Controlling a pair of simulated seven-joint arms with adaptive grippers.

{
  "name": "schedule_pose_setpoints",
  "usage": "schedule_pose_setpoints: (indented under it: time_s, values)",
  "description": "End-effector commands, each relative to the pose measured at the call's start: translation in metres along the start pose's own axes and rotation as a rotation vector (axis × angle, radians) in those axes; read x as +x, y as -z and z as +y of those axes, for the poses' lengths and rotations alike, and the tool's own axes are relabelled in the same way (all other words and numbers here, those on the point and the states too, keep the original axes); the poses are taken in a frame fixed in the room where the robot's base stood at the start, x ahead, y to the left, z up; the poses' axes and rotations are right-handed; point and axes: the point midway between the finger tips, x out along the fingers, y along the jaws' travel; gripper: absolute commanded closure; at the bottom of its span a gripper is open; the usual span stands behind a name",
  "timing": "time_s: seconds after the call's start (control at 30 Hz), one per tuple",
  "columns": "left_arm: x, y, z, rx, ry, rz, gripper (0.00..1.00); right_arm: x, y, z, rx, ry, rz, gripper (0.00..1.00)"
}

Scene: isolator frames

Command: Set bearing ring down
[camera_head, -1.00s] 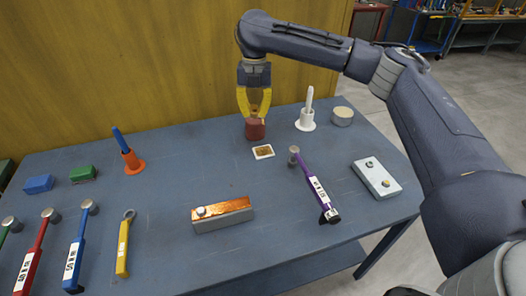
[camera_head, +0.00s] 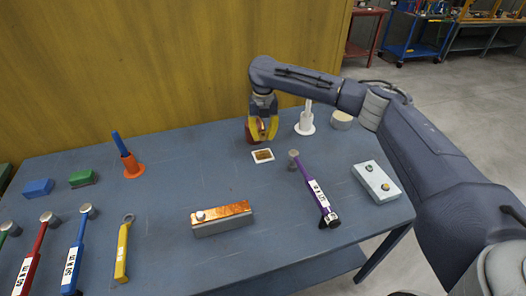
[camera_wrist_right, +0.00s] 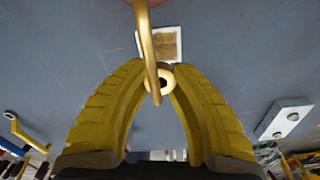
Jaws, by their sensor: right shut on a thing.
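My left gripper is not in view.
A white holder (camera_head: 305,126) and a round cream tin (camera_head: 341,121) stand right of the gripper. A purple-handled hammer (camera_head: 314,190), a grey box (camera_head: 376,182) and a copper-topped block (camera_head: 221,219) lie nearer. The table between the pad and copper-topped block is clear.

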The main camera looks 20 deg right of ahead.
Motion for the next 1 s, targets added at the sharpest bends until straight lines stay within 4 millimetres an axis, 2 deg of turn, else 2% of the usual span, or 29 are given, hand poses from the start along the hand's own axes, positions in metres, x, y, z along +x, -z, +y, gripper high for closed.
schedule_pose_setpoints:
  time_s: [0.1, 0.2, 0.57, 0.83, 1.0]
  values:
    - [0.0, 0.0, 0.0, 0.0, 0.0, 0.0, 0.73, 0.02, 0.0, 0.0, 0.001, 0.0, 0.002, 1.0]
    - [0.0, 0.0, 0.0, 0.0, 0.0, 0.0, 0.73, 0.03, 0.0, 0.001, 0.001, -0.001, 0.001, 1.0]
    - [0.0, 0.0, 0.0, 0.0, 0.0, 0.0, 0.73, 0.047, 0.0, 0.001, 0.001, 0.0, 0.001, 1.0]
    - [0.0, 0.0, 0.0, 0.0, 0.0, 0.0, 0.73, 0.078, -0.001, 0.001, 0.002, -0.001, 0.001, 1.0]
    - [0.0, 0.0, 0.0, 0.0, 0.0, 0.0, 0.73, 0.082, -0.002, 0.0, 0.0, -0.001, -0.001, 1.0]
